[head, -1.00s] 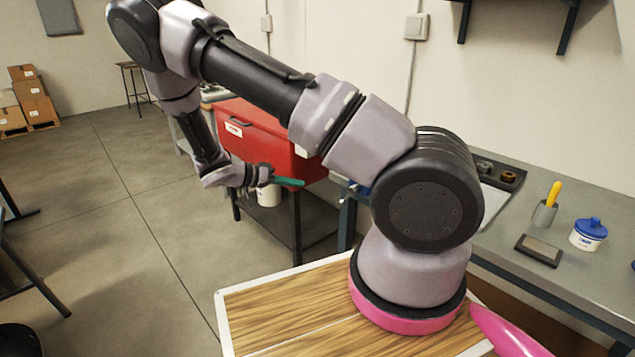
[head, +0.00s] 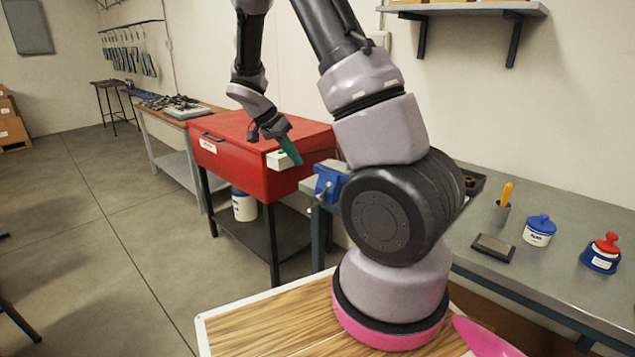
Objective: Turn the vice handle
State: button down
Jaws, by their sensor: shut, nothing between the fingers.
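The blue vice (head: 329,185) is at the left end of the grey workbench. Part of it is hidden behind my arm. I cannot make out its handle clearly at this size. My gripper (head: 292,153) has teal fingers that point down and to the right. The fingers are shut with nothing between them. In the picture the gripper is up and left of the vice, in front of the red cabinet, and apart from the vice.
The red cabinet (head: 232,158) stands left of the workbench (head: 560,262). On the bench are a dark flat block (head: 493,247), a cup with a yellow-handled tool (head: 503,203), a blue-lidded tub (head: 539,230) and a red-topped container (head: 603,252). The floor at left is open.

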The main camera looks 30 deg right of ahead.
aim_at(326, 190)
jog(key=shift+s+d+f, duration=0.5)
jog(key=shift+d+f, duration=0.4)
jog(key=shift+f, duration=0.35)
jog(key=shift+s+d+f, duration=0.55)
jog(key=shift+d+f, duration=0.3)
jog(key=shift+f, duration=0.35)
jog(key=shift+s+d+f, duration=0.5)
jog(key=shift+d+f, duration=0.4)
jog(key=shift+f, duration=0.35)
jog(key=shift+s+d+f, duration=0.2)
jog(key=shift+s+d, duration=0.05)
jog(key=shift+s, duration=0.2)
jog(key=shift+s+d+f, duration=0.2)
jog(key=shift+s, duration=0.2)
